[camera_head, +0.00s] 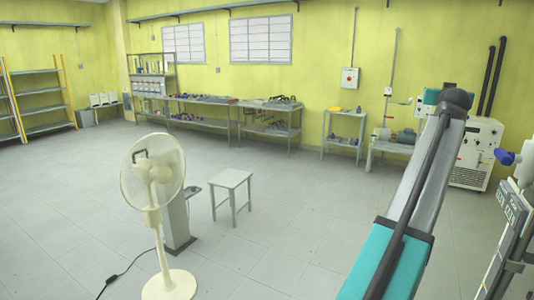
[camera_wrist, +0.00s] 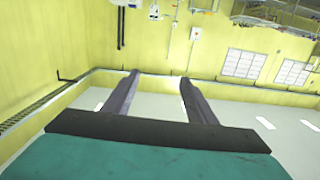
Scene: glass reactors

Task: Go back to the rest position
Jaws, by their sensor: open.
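My gripper (camera_wrist: 158,82) shows in the wrist view with its two dark fingers spread apart and nothing between them. Beyond the fingers are yellow wall and pale floor, with no object near the fingertips. In the head view my grey and teal arm rises along the right side. The gripper itself cannot be made out clearly there.
A white standing fan (camera_head: 152,180) and a small grey stool (camera_head: 232,181) stand on the floor at left of my arm. Workbenches (camera_head: 205,101) line the back wall. A white machine (camera_head: 478,155) stands at right. The middle floor is largely clear.

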